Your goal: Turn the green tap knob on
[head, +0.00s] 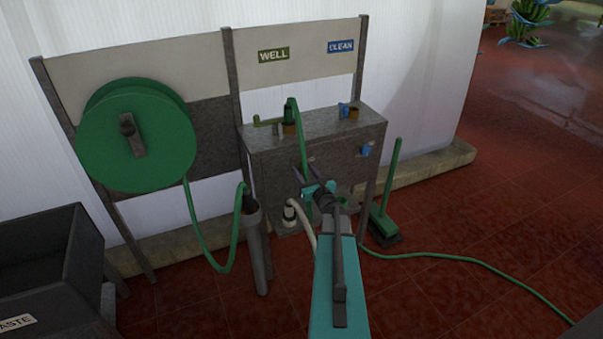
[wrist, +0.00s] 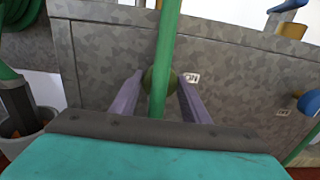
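The green tap knob (wrist: 149,79) is a dark olive round shape on the front of the grey metal box. In the wrist view a green hose (wrist: 165,45) hangs in front of it and covers its middle. A white ON label (wrist: 191,78) is just right of the knob. My gripper (wrist: 159,80) is open, one finger on each side of the hose and knob, with gaps visible. In the head view my gripper (head: 309,169) is at the front of the box, and I cannot make out the knob there. Contact with the knob cannot be told.
A blue knob (head: 366,150) is farther right on the box (head: 340,138). WELL (head: 273,55) and CLEAN (head: 341,46) signs are above. A green hose reel (head: 137,135) stands left, a waste bin (head: 50,260) lower left, and a broom (head: 385,205) right. Red floor is open at right.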

